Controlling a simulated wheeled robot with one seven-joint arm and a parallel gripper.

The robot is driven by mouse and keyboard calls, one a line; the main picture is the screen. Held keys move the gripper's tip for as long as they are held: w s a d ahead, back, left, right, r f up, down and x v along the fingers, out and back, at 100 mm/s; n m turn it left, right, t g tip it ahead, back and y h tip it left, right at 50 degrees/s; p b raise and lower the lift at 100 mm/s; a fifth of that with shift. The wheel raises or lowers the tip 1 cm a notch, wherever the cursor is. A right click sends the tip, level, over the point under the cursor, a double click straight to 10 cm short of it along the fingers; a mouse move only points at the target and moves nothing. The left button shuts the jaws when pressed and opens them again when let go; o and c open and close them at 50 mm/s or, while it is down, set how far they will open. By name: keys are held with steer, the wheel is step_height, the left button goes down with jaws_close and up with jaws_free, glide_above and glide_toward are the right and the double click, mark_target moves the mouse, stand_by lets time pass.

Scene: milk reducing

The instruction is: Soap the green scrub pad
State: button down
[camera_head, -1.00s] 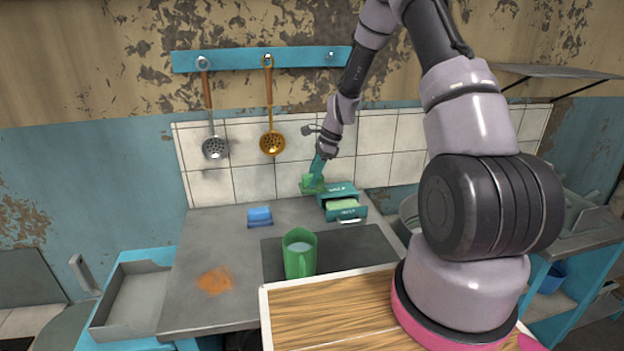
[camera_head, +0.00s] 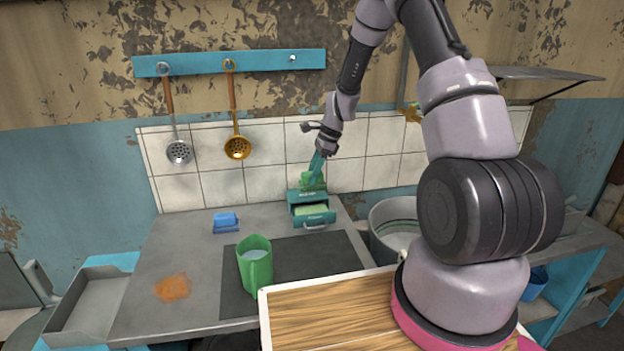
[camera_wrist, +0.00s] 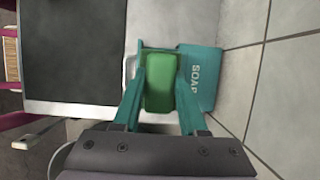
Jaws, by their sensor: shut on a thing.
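My gripper (camera_head: 316,167) has teal fingers and is shut on the green scrub pad (camera_head: 312,182). The pad also shows between the fingers in the wrist view (camera_wrist: 160,82). The teal soap box (camera_head: 294,198) stands at the back of the counter, marked SOAP in the wrist view (camera_wrist: 203,85). Its front drawer is pulled out, with a pale green soap (camera_head: 312,210) inside. In the head view the pad overlaps the top of the box; I cannot tell whether they touch. In the wrist view the pad hides part of the box and the soap.
A green jug (camera_head: 254,262) stands on the dark counter panel (camera_head: 315,258). A blue sponge-like block (camera_head: 226,222) lies left of the box. A orange-brown stain (camera_head: 173,287) marks the counter. A metal pot (camera_head: 392,228) stands to the right. The tiled wall (camera_head: 265,182) is close behind.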

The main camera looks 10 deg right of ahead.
steer(key=shift+f, duration=0.1)
steer(key=shift+f, duration=3.9)
steer(key=shift+f, duration=0.6)
steer(key=shift+r, duration=3.55)
